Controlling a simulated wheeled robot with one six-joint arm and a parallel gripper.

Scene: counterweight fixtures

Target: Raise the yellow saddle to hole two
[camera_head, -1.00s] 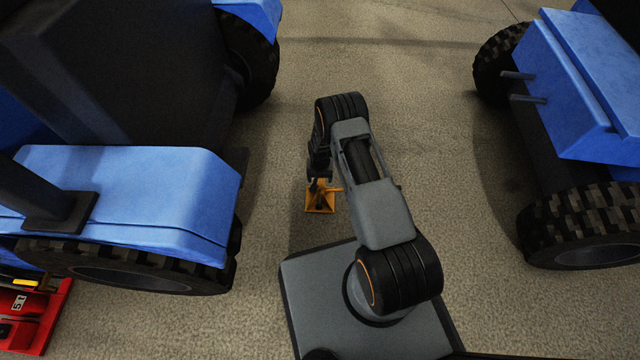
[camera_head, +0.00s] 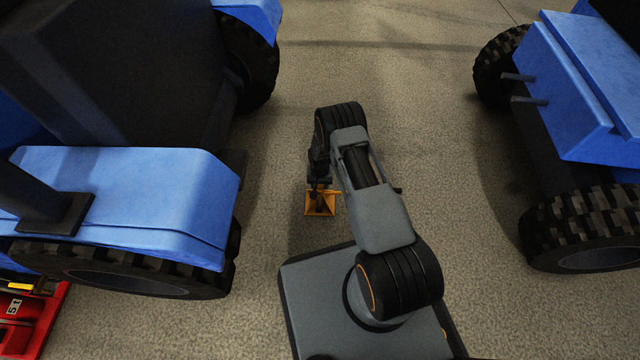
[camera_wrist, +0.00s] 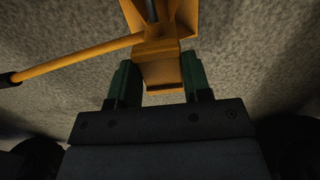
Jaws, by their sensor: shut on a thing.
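The yellow saddle (camera_wrist: 160,68) belongs to a yellow stand on the floor. In the wrist view my gripper (camera_wrist: 160,85) has its two green fingers on either side of the saddle block and is shut on it. A yellow handle with a dark grip (camera_wrist: 75,60) sticks out to the left of the stand. In the head view the stand's square base (camera_head: 320,204) shows below my gripper, which is mostly hidden by my arm. The holes on the stand's post cannot be made out.
A blue tractor (camera_head: 130,190) stands close on the left, its wheel beside the stand. Another blue machine (camera_head: 575,90) stands on the right. A red box-like thing (camera_head: 30,320) is at the lower left.

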